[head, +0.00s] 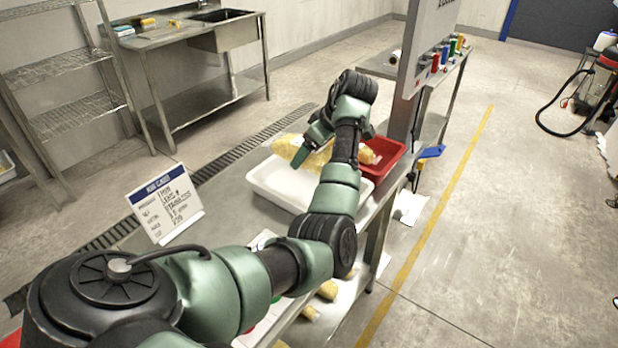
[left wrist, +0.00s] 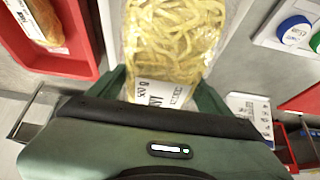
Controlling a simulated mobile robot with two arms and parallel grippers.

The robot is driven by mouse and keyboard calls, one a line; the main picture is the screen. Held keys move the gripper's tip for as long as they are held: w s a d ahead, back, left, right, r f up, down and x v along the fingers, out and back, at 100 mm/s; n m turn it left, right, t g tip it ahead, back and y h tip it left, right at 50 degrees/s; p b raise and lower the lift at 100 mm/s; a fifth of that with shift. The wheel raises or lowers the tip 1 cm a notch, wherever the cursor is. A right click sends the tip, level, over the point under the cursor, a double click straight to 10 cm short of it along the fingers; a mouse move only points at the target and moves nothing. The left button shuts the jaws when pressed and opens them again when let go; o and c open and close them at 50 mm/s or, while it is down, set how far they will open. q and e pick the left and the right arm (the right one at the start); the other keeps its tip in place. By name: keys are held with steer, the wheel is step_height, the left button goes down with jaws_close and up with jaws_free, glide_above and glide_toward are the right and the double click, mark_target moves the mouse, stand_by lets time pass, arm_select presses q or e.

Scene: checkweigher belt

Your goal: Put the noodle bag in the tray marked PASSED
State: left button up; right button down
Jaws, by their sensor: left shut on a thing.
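The noodle bag (head: 318,160), clear with yellow flat noodles, is gripped by my left gripper (head: 312,146) over the back part of a white tray (head: 266,186). I cannot tell whether it touches the tray. In the left wrist view the noodle bag (left wrist: 172,40) lies between the two green fingers of my left gripper (left wrist: 162,88), with a white printed label at its near end. A red tray (head: 392,150) stands just right of the white one. No PASSED marking is readable on either tray. My right gripper is not in view.
The red tray holds another yellowish bag (left wrist: 40,20). A sign card (head: 166,205) stands left of the white tray. A grey upright panel (head: 425,45) rises behind the red tray. Blue and green buttons (left wrist: 294,30) show at the right of the wrist view.

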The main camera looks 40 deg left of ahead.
arm_select(q)
step_height(320, 180, down, 11)
steer(key=shift+a+f+p, duration=0.15)
steer(key=shift+p, duration=0.4)
steer(key=o, duration=2)
steer(key=b+v, duration=0.1)
steer(key=v, duration=1.1)
